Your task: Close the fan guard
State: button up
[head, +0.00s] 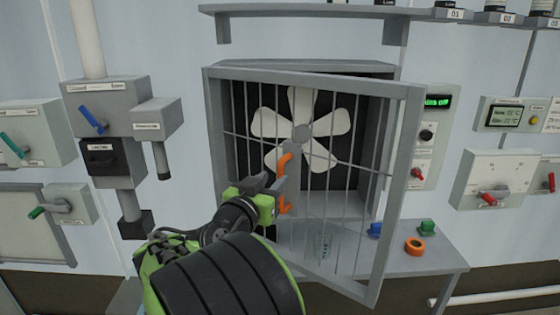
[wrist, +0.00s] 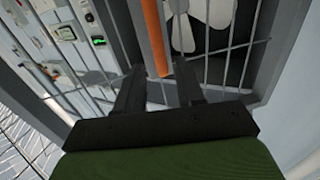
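The fan guard (head: 398,180) is a grey framed door of thin bars. It stands ajar in front of the fan housing (head: 380,150), its right side swung out toward me and its left side at the housing. An orange handle (head: 284,185) is upright on the bars; it also shows in the wrist view (wrist: 154,38). My gripper (head: 262,190) is at the handle's left. In the wrist view my gripper (wrist: 157,72) has its fingers apart, with the handle's end in line with the gap. I cannot tell whether they touch it. The white fan (head: 302,132) is behind the bars.
A grey ledge (head: 440,255) below the guard's right side holds an orange ring (head: 414,246), a green block (head: 426,228) and a blue block (head: 375,230). A shelf (head: 300,9) runs above. Switch boxes flank the housing, one with a blue lever (head: 92,119).

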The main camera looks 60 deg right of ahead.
aim_at(279, 174)
jog(key=d+p, duration=0.1)
jog(key=d, duration=0.4)
jog(key=shift+w+d, duration=0.1)
jog(key=shift+d, duration=0.25)
grip_shut()
